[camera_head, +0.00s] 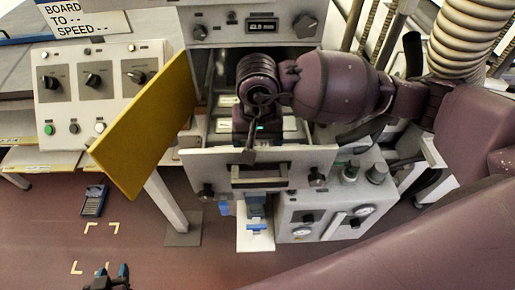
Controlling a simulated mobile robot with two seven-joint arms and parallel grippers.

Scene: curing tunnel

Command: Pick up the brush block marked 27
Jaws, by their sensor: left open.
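No marking 27 can be read, so I cannot tell which thing is the brush block. An open drawer (312,156) in the middle holds pale labelled pieces (290,124), partly hidden by my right arm. My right gripper (249,155) points down into the drawer, mostly behind its own wrist; its fingers are too unclear to tell open from shut. My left gripper (108,277) is at the bottom left edge, open and empty, its blue-tipped fingers apart above the floor.
A yellow door panel (145,127) stands open left of the drawer. A knob panel (92,85) is behind it. A gauge box (335,205) stands right, below the drawer. A blue-grey handheld device (94,201) lies on the floor near corner marks.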

